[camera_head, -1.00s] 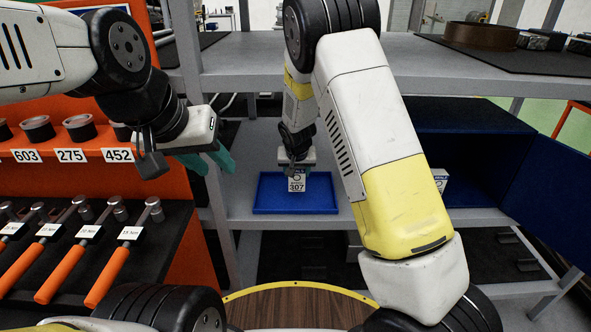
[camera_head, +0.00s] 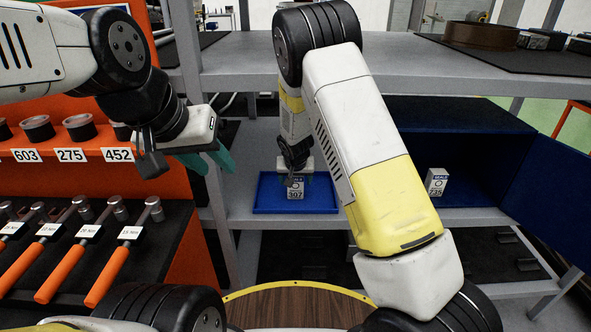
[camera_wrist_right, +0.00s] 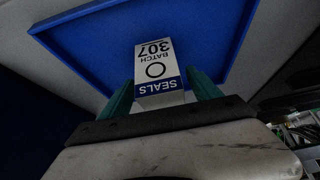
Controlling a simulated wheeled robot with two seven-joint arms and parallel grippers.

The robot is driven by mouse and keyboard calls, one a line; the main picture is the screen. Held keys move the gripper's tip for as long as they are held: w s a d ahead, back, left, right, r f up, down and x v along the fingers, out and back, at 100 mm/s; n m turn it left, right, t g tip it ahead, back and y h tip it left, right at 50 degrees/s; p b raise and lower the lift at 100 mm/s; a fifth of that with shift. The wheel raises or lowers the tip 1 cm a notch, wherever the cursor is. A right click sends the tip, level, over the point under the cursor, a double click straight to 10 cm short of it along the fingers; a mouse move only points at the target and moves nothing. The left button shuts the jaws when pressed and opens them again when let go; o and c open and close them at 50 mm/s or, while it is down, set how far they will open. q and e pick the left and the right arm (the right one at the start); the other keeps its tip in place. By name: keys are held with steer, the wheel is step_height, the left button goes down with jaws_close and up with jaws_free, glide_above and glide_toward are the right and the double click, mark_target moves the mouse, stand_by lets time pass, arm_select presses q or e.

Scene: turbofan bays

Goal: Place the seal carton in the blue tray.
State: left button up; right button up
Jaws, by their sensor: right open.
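The seal carton (camera_head: 296,189), a small white box with a blue SEALS band and the number 307, stands upright in the blue tray (camera_head: 262,194) on the middle shelf. In the right wrist view the carton (camera_wrist_right: 156,62) is between my teal right fingers, with the blue tray (camera_wrist_right: 95,38) under it. My right gripper (camera_head: 296,177) is open around the carton's upper part; contact with the fingers is hard to tell. My left gripper (camera_head: 212,161) hangs left of the tray, away from the carton; its finger gap is unclear.
A similar SEALS carton (camera_head: 437,182) numbered 735 stands at the opening of a dark blue cabinet (camera_head: 463,142) to the right. The upper shelf (camera_head: 400,62) lies above the tray. An orange rack (camera_head: 60,185) with hammer-like tools is at the left.

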steer(key=shift+r, duration=0.2)
steer(key=v, duration=1.2)
steer(key=s+d+r+y, duration=0.2)
steer(key=s+d+r, duration=0.8)
steer(key=s+r, duration=0.3)
steer(key=s+d+r, duration=0.2)
steer(key=s+r, duration=0.1)
steer(key=s, duration=0.5)
steer(key=s+d+r, duration=0.2)
steer(key=s+r, duration=0.1)
steer(key=s, duration=0.5)
steer(key=shift+s+d+n, duration=0.15)
steer(key=shift+s+n, duration=0.15)
steer(key=shift+s, duration=0.1)
steer(key=shift+c, duration=0.2)
